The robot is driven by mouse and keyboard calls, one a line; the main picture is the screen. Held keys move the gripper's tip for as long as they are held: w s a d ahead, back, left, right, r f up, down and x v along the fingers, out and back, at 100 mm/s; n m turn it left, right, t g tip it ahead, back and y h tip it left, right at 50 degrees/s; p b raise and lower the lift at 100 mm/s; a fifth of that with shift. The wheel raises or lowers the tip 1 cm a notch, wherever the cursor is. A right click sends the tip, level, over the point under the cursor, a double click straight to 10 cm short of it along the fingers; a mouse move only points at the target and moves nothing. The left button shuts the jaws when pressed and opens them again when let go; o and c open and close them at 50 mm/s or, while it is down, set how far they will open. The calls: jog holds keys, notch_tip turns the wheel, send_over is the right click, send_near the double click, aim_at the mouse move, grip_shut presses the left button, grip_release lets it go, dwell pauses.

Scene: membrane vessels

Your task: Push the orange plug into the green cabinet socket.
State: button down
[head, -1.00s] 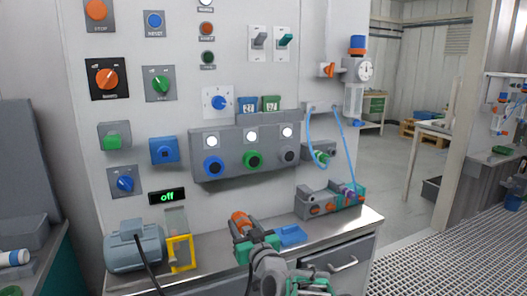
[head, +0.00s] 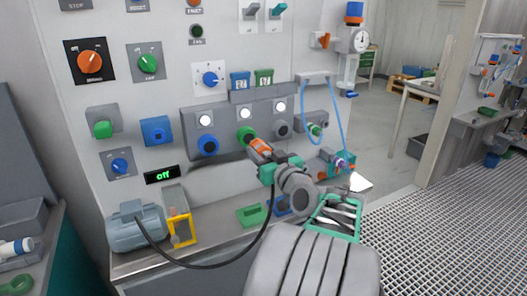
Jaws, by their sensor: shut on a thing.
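The orange plug (head: 261,149) is held in my gripper (head: 265,160), which is shut on it. The plug points up and to the left, toward the cabinet front. The green socket (head: 244,133) is the middle one on the grey socket panel (head: 226,127). The plug's front end overlaps the lower right of the green socket in the head view. I cannot tell whether it touches, enters or stays just in front of it. A black cable (head: 266,222) hangs in a loop from the plug's side toward the grey motor (head: 136,223).
A blue socket (head: 207,145) and a dark socket (head: 283,129) flank the green one. Below, the bench (head: 218,233) holds a green holder (head: 251,215), a blue holder (head: 281,204) and a yellow frame (head: 181,229). A small display (head: 163,174) reads "off".

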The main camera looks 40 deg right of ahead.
aim_at(254, 144)
jog(key=shift+p+x, duration=0.95)
jog(key=shift+x, duration=1.25)
jog(key=shift+a, duration=0.1)
jog(key=shift+b, duration=1.45)
jog(key=shift+w, duration=0.45)
jog(key=c, duration=0.7)
grip_release()
jog(key=shift+o, duration=0.2)
jog(key=b+v, duration=0.1)
jog(key=v, duration=0.6)
jog(key=shift+s+b, duration=0.3)
jog(key=shift+s, duration=0.1)
